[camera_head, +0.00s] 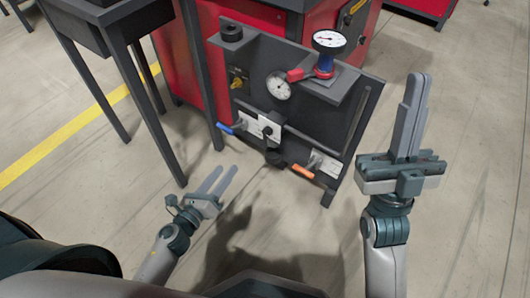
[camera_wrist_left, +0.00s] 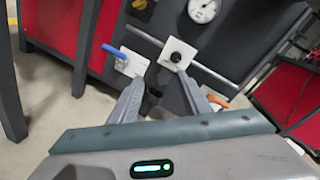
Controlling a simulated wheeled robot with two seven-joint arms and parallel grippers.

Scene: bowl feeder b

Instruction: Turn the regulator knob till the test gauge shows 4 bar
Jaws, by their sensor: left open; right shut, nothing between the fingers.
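A dark upright panel (camera_head: 325,125) carries a round white-faced gauge (camera_head: 278,86), also in the left wrist view (camera_wrist_left: 203,10). A second gauge (camera_head: 328,40) stands on the panel's shelf on a blue and red base; I cannot read either value. A black knob (camera_head: 267,130) sits on a white plate at the panel's middle and shows in the left wrist view (camera_wrist_left: 176,57). A dark rounded part (camera_head: 275,157) hangs below it. My left gripper (camera_head: 226,170) is open and empty, in front of the panel and apart from the knob. My right gripper (camera_head: 418,78) is shut and empty, right of the panel.
A blue-handled lever (camera_head: 226,128) is left of the knob; an orange-handled one (camera_head: 302,171) is lower right. A horizontal bar runs across the panel. A yellow knob (camera_head: 238,84) is at upper left. A dark table (camera_head: 110,20) stands left; the front floor is clear.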

